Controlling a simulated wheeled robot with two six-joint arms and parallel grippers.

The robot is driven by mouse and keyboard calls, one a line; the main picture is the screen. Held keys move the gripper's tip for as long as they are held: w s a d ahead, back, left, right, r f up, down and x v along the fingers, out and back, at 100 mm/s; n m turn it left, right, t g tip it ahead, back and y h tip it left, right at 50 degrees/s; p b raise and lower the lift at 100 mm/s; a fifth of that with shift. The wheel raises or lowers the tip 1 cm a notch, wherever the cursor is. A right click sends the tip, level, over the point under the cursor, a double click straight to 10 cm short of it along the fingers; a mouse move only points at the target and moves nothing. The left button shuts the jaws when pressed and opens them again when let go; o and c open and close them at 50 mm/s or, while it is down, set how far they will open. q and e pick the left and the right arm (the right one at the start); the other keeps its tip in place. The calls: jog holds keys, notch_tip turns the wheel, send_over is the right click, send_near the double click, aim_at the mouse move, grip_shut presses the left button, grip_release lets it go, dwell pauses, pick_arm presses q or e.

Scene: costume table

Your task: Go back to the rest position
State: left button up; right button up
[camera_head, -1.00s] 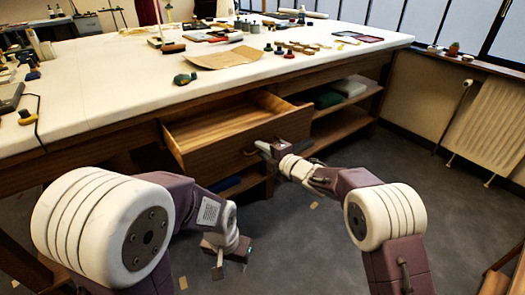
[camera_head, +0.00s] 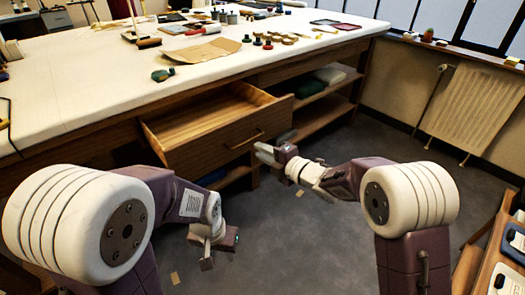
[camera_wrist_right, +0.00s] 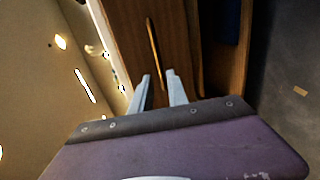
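My right gripper (camera_head: 272,145) is open and empty, in front of the pulled-out wooden drawer (camera_head: 208,149) in the head view. Its fingers stand to the right of the bar handle (camera_head: 245,140), clear of it. In the right wrist view the two grey fingers (camera_wrist_right: 158,88) are apart, with the handle (camera_wrist_right: 154,50) on the drawer front beyond them. My left gripper (camera_head: 213,255) hangs low, pointing down, over the floor in front of the table. Its fingers are small and partly hidden, so I cannot tell their opening.
The white-topped table (camera_head: 75,95) fills the back left, with tools, spools and brown paper (camera_head: 205,51) on it. Open shelves (camera_head: 318,117) are right of the drawer.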

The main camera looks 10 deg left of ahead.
dwell(0.3)
jog(key=w+d+r+t, duration=0.2)
jog(key=d+r, duration=0.3)
jog(key=s+d+f+m+t+h, duration=0.1)
jog(key=d+f+m+h, duration=0.1)
jog(key=d+m+h, duration=0.9)
jog(key=s+d+f+m+g+h, duration=0.1)
jog(key=s+d+f+m+g, duration=0.55)
jog(key=s, duration=0.65)
jog(key=s+d+f+m+g, duration=0.4)
jog(key=s+d+f+m, duration=0.3)
jog(key=s+f+m, duration=0.35)
jog(key=s+r+p, duration=0.1)
jog(key=r+p, duration=1.3)
jog(key=s+r+p, duration=0.2)
jog(key=r+p, duration=1.2)
jog(key=p, duration=0.1)
jog(key=shift+s+a+r+m+g, duration=0.2)
jog(key=shift+s+m+g, duration=0.1)
jog(key=shift+g, duration=0.15)
